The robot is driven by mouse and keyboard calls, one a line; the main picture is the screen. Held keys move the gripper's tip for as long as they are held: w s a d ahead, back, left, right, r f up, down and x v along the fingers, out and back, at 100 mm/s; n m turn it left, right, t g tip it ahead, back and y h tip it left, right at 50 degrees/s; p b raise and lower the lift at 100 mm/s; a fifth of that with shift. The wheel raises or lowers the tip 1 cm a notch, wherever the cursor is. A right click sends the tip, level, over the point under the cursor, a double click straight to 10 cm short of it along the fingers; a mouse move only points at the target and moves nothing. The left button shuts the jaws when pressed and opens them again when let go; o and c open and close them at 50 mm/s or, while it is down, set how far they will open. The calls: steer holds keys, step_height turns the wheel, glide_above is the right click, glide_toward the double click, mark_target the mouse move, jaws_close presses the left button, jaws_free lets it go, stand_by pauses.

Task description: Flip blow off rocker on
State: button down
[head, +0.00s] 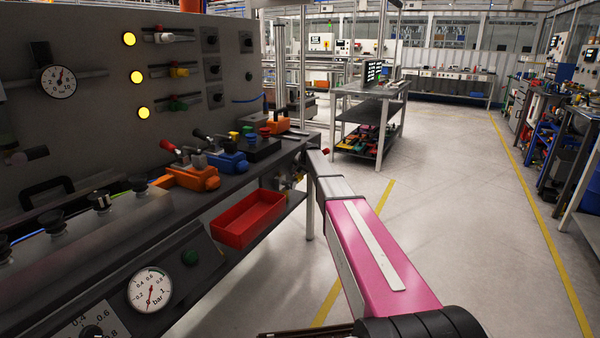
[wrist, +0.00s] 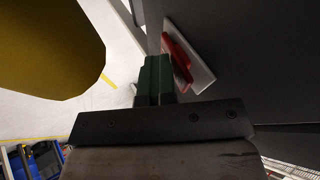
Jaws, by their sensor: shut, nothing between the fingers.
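In the wrist view, my gripper (wrist: 154,62) has its two dark green fingers together, with nothing between them. A red part on a pale plate (wrist: 203,76) is just right of the fingertips, partly hidden behind them. It may be the blow off rocker, but no label is readable. I cannot tell whether the fingers touch it or which way it is tipped. In the head view, my arm reaches to the right end of the workbench (head: 285,150), and my fingers cannot be made out there.
A dark surface fills the wrist view's right side, and a large yellow shape (wrist: 45,45) is close at upper left. The bench carries orange and blue clamps (head: 228,160). A red bin (head: 248,218) sits below. A trolley (head: 370,105) stands behind; the aisle at right is clear.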

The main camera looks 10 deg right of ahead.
steer(key=shift+r, duration=0.15)
steer(key=s+d+r, duration=0.6)
steer(key=s, duration=0.3)
steer(key=shift+r, duration=0.3)
stand_by(0.3)
steer(key=s+a+f+n+g, duration=0.1)
steer(key=s+f, duration=0.5)
steer(key=s, duration=1)
steer(key=s+a+f+n+g+h, duration=0.1)
steer(key=s+f+n+g, duration=0.2)
steer(key=s+f, duration=0.4)
steer(key=s+a+f+n+g+h, duration=0.1)
steer(key=s+f, duration=0.5)
steer(key=s, duration=1.9)
steer(key=shift+a+f+n+g, duration=0.25)
steer(key=shift+a+n+g, duration=0.25)
steer(key=shift+g, duration=0.6)
steer(key=shift+d, duration=0.1)
